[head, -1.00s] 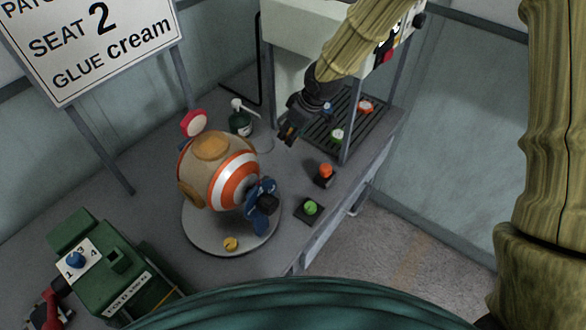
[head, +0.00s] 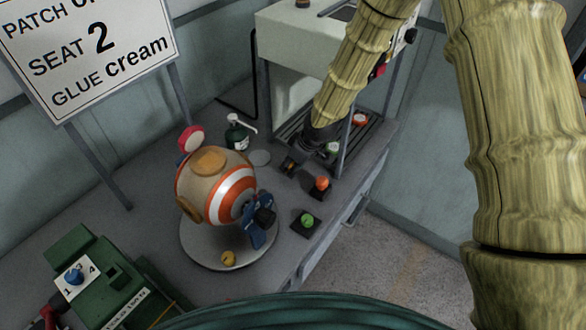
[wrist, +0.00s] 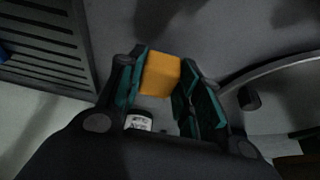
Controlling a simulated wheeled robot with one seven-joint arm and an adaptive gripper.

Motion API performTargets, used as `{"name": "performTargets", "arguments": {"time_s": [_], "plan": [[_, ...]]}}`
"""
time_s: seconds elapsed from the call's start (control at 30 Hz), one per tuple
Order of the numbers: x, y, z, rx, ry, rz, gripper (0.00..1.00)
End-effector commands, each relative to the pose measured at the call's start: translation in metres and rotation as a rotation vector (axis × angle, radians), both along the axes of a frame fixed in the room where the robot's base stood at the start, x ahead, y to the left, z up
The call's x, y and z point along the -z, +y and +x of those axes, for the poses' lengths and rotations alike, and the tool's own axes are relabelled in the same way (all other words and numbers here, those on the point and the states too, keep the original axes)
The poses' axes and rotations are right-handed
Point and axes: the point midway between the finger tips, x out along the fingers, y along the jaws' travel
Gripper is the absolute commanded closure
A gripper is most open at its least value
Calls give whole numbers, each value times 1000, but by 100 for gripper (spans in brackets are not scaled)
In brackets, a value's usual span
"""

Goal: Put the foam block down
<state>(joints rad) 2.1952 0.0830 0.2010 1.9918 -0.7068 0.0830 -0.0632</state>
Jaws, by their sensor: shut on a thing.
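An orange-yellow foam block (wrist: 160,74) sits between the green-padded fingers of my gripper (wrist: 165,85) in the wrist view. My gripper is shut on it. In the head view my gripper (head: 295,163) points down, low over the grey bench (head: 345,195), between the ball and the rack under the press. The block is mostly hidden there by the dark fingers. I cannot tell whether the block touches the bench.
The striped ball (head: 217,185) stands on a round turntable (head: 190,243) to the left. Orange (head: 321,183) and green (head: 307,220) buttons lie to the right and front. The slatted rack (head: 372,140) is at right.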

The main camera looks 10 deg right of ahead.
Motion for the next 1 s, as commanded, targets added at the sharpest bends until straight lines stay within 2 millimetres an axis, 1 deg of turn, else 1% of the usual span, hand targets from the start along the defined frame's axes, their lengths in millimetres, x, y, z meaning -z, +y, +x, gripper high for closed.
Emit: {"name": "performTargets", "arguments": {"time_s": [0.1,0.2,0.63,0.67,0.7,0.77,0.8,1.0], "plan": [[14,0,0,-1,2,-1,95],[23,0,-1,-1,2,-1,95],[29,0,0,0,1,1,95],[29,0,0,0,0,0,64],[29,0,0,0,0,0,56],[29,0,0,0,0,0,45],[29,0,0,-1,0,0,44],[29,0,0,-1,0,0,44]]}}
